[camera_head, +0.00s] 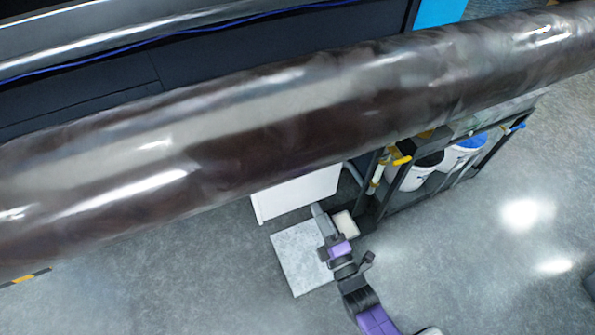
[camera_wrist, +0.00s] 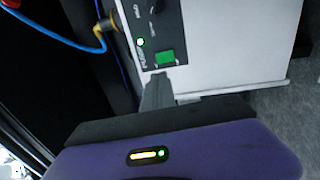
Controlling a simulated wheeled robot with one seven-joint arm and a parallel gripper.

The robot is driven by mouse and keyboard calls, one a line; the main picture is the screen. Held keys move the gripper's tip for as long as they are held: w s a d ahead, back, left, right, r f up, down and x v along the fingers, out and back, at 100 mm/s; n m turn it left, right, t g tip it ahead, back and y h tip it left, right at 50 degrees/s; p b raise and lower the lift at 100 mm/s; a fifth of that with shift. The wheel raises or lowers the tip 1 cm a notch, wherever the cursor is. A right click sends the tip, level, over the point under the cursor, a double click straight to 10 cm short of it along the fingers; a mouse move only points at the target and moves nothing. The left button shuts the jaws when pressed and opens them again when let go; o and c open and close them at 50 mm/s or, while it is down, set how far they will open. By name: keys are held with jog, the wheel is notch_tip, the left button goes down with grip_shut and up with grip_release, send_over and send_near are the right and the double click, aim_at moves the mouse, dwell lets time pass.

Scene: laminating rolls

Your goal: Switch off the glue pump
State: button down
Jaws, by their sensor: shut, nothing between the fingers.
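The glue pump looks to be the white box (camera_wrist: 225,45) with a black control panel (camera_wrist: 148,20). In the wrist view the panel carries a green rocker switch (camera_wrist: 165,57), a small lit green lamp (camera_wrist: 141,42) and dark knobs above. My gripper (camera_wrist: 163,74) is shut and empty, its fingertips just below the green switch in the picture. I cannot tell whether they touch it. In the head view the white box (camera_head: 292,195) stands partly behind the large roll, and my gripper (camera_head: 317,209) is at its front side. The panel is hidden there.
A large glossy brown roll (camera_head: 300,110) crosses the head view above the box. A grey slab (camera_head: 298,262) lies on the floor beside my arm. A dark rack with white buckets (camera_head: 415,178) stands right. A blue cable (camera_wrist: 60,38) runs left of the panel.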

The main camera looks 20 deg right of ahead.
jog(key=shift+w, duration=0.15)
jog(key=w+r+b, duration=0.1)
jog(key=w+b, duration=0.1)
jog(key=w, duration=1.1)
jog(key=shift+w+r+b, duration=0.3)
jog(key=shift+r+b, duration=0.05)
jog(key=shift+b, duration=0.05)
jog(key=shift+w+r, duration=0.2)
jog(key=shift+w, duration=0.15)
jog(key=shift+s, duration=0.1)
